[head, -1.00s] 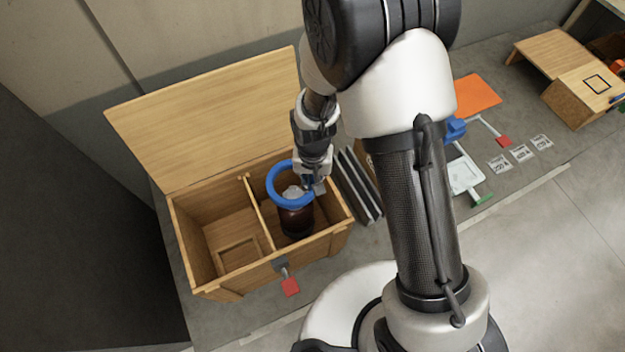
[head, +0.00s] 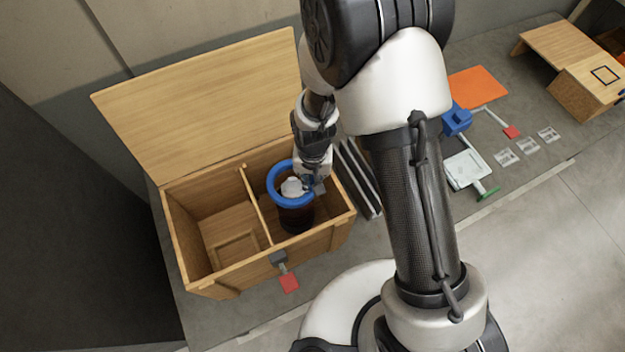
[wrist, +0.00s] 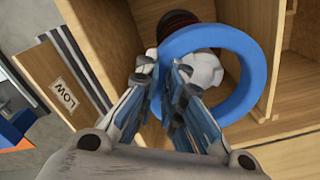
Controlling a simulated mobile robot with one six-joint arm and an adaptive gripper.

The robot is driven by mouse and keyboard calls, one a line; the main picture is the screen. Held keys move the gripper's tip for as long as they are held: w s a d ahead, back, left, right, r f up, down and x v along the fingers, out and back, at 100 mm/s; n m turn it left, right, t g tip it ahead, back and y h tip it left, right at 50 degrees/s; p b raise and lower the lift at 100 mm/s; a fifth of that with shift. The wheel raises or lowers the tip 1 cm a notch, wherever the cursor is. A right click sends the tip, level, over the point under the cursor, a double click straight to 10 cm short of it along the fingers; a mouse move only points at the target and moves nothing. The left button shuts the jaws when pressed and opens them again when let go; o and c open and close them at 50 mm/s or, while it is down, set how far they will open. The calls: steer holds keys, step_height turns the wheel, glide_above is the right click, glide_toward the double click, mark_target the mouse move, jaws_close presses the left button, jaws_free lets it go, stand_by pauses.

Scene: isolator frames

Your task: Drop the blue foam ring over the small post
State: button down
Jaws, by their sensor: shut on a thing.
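The ring is over the right compartment of the wooden box. A dark brown, round upright body (head: 296,219) stands there, with a pale, rounded top (head: 292,187) that shows through the ring's hole. I cannot tell whether the ring is around this top or still above it. No other post is clearly visible.
The wooden box (head: 228,268) has a raised lid (head: 200,105) behind and a divider (head: 257,205) left of the ring. The left compartment looks empty. Dark upright panels (head: 358,180) stand close on the right. An orange sheet (head: 477,87) lies farther right.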

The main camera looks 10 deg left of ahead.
steer(key=c, duration=1.6)
jaws_free()
steer(key=shift+c, duration=0.2)
steer(key=shift+r, duration=0.1)
step_height(320, 180, up, 12)
steer(key=s+d+r+t+b, duration=0.2)
steer(key=s+d+r+b, duration=0.15)
steer(key=d+r, duration=0.65)
steer(key=s+d+r+t+b, duration=0.2)
steer(key=s+d+b, duration=0.3)
steer(key=s+d, duration=0.3)
steer(key=s, duration=0.2)
steer(key=shift+s+d+r+t, duration=0.15)
steer(key=shift+s+r+t, duration=0.1)
steer(key=shift+s+t, duration=0.1)
